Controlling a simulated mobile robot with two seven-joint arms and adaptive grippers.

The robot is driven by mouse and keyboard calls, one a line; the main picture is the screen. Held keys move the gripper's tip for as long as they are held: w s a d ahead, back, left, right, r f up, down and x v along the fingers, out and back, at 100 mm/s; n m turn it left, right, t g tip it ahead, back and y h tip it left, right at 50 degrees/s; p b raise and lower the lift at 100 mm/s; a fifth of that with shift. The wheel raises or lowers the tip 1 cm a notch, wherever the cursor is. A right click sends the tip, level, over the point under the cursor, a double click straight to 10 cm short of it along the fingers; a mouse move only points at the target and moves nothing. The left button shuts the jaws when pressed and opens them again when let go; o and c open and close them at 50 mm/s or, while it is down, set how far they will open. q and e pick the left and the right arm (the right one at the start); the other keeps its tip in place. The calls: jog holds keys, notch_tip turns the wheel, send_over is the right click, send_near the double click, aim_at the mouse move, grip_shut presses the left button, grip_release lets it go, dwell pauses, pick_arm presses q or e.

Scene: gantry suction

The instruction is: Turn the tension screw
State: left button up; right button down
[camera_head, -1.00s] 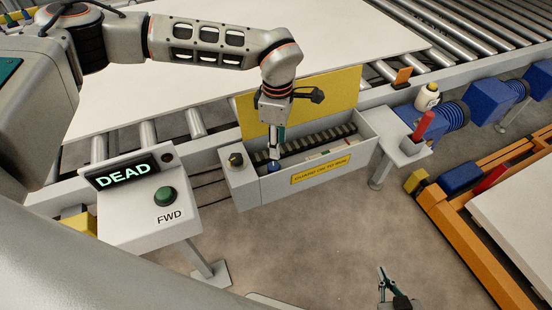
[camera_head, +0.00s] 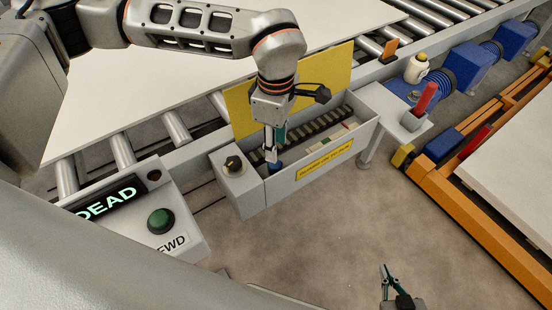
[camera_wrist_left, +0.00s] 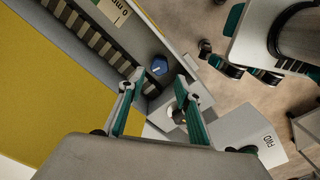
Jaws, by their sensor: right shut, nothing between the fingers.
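The tension screw is a blue knob (camera_head: 275,168) at the near left part of the open grey guard box (camera_head: 255,202). In the left wrist view the blue hexagonal knob (camera_wrist_left: 158,67) shows beyond the fingertips, roughly between their lines. My left gripper (camera_head: 272,152) points down into the box, just over the knob. In the left wrist view its two fingers (camera_wrist_left: 160,92) stand apart, with nothing between them. Whether a fingertip touches the knob I cannot tell. My right gripper (camera_head: 386,272) is shut and empty above the floor at the bottom of the head view.
The raised yellow guard lid (camera_head: 310,82) stands behind the box. A console with a DEAD display (camera_head: 108,202) and green button (camera_head: 161,220) is at left. A red handle (camera_head: 427,98) stands at right.

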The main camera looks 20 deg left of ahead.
aim_at(276, 164)
pick_arm(q)
notch_tip(276, 164, down, 7)
jog(key=shift+f+b, duration=0.15)
jog(key=shift+b, duration=0.3)
pick_arm(e)
jog(key=shift+s+d+f, duration=0.2)
jog(key=shift+f, duration=0.35)
pick_arm(q)
jog(key=c, duration=0.8)
jog(key=shift+n+p, duration=0.55)
jog(key=shift+n, duration=0.15)
jog(key=shift+c, duration=0.2)
jog(key=o, duration=0.8)
pick_arm(e)
jog(key=shift+s+a+r, duration=0.15)
jog(key=shift+s+a, duration=0.05)
jog(key=shift+s, duration=0.05)
